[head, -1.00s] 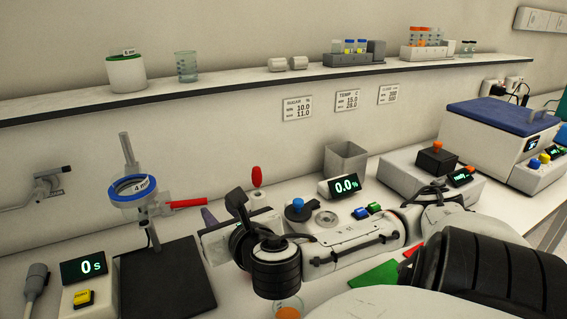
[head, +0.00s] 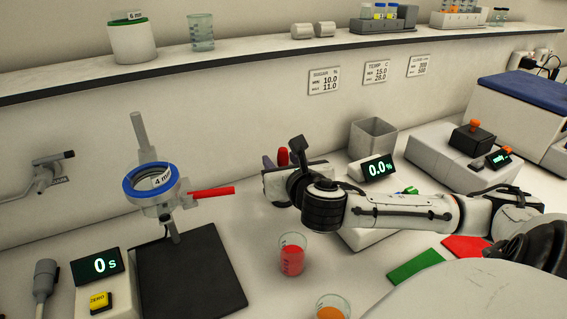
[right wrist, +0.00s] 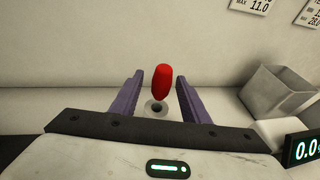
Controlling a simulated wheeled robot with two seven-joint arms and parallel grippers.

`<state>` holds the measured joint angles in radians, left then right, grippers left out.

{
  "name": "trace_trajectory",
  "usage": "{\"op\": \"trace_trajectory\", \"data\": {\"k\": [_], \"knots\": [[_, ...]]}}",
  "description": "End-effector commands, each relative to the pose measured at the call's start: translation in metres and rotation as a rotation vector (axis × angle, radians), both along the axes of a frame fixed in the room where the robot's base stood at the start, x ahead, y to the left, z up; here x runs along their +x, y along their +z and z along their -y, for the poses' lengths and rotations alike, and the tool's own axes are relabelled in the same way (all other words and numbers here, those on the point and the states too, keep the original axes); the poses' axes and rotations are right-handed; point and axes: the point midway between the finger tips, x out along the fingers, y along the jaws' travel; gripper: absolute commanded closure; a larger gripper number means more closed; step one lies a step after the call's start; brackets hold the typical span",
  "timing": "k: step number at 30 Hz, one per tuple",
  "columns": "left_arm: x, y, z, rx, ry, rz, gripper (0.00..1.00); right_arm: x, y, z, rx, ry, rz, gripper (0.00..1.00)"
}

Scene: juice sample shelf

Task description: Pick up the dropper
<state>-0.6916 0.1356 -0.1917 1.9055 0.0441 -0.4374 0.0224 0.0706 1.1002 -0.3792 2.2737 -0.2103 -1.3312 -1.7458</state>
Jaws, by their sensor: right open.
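The dropper (head: 283,156) shows as a red bulb standing upright near the back wall, partly hidden behind my right gripper (head: 274,163). In the right wrist view its red bulb (right wrist: 162,84) appears between the two purple fingers of my right gripper (right wrist: 160,78), above a round grey holder (right wrist: 156,106) with a dark hole. The fingers are open, with a gap on either side of the bulb. Whether the bulb lies fully between the fingertips or a little beyond them I cannot tell. The dropper's lower part is not clearly visible. My left gripper is not in view.
A ring stand with a blue ring (head: 151,179) and red handle (head: 212,192) stands left of my right gripper. A beaker of red liquid (head: 292,262) and one of orange (head: 332,306) stand in front. A grey bin (head: 372,146) and 0.0 display (head: 377,168) are right.

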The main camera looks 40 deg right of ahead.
Motion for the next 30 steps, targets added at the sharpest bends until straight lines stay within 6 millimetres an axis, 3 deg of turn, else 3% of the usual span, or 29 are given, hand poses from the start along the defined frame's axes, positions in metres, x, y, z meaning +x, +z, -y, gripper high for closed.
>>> {"op": "trace_trajectory", "data": {"k": [6,14,20,30], "knots": [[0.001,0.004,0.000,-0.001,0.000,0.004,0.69,0.024,-0.008,0.014,0.001,-0.001,-0.001,0.58],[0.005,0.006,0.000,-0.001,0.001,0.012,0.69,0.026,-0.009,0.015,0.001,0.001,-0.001,0.58],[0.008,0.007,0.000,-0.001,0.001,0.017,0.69,0.026,-0.009,0.015,0.001,0.001,-0.001,0.89],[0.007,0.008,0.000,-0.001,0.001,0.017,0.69,0.026,-0.008,0.015,0.000,0.001,0.000,0.89]]}}
